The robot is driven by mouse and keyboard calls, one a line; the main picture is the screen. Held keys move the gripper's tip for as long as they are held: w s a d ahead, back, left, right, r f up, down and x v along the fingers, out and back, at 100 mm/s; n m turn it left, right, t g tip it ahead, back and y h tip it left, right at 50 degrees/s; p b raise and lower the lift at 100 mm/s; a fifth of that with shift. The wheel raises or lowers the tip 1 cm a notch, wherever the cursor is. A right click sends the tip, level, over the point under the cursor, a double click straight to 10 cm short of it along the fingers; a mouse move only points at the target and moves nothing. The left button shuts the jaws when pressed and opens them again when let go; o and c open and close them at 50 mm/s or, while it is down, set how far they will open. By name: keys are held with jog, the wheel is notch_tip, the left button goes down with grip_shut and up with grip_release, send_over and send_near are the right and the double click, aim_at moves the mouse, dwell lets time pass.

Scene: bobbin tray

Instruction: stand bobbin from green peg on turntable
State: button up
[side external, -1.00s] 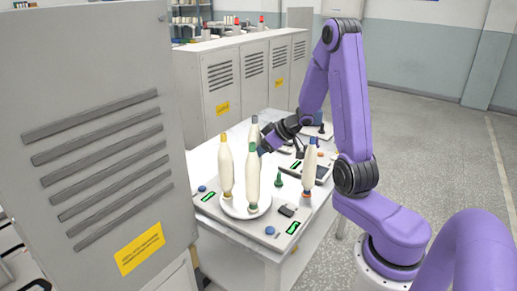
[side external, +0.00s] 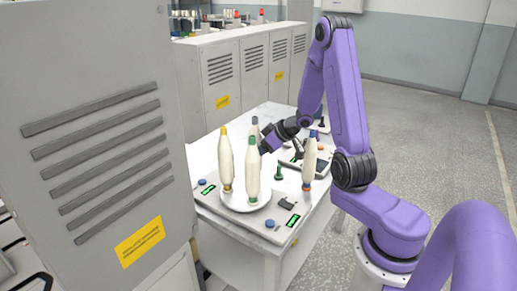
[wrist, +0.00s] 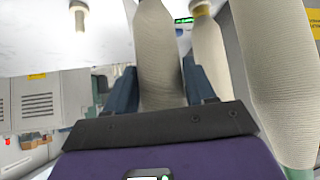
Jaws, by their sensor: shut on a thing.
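My gripper (side external: 267,144) is shut on a cream bobbin with a grey top (side external: 255,132), and holds it upright at the back of the white turntable (side external: 232,204). In the wrist view the held bobbin (wrist: 162,70) is between the fingers; its foot is out of view, so I cannot tell whether it touches the turntable. A green-topped bobbin (side external: 252,172) stands on the front of the turntable and hides the held one's lower part. A yellow-topped bobbin (side external: 225,160) stands at its left. The green peg (side external: 278,174) is bare, right of the turntable.
A blue-topped bobbin (side external: 309,162) stands at the right on an orange base. The green-topped bobbin (wrist: 270,70) is close beside my gripper in the wrist view. A grey cabinet (side external: 90,130) stands at the left. Free room shows around the bare peg.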

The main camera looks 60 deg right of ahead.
jog(key=shift+f, duration=0.5)
dwell(0.3)
jog(key=o, duration=1.2)
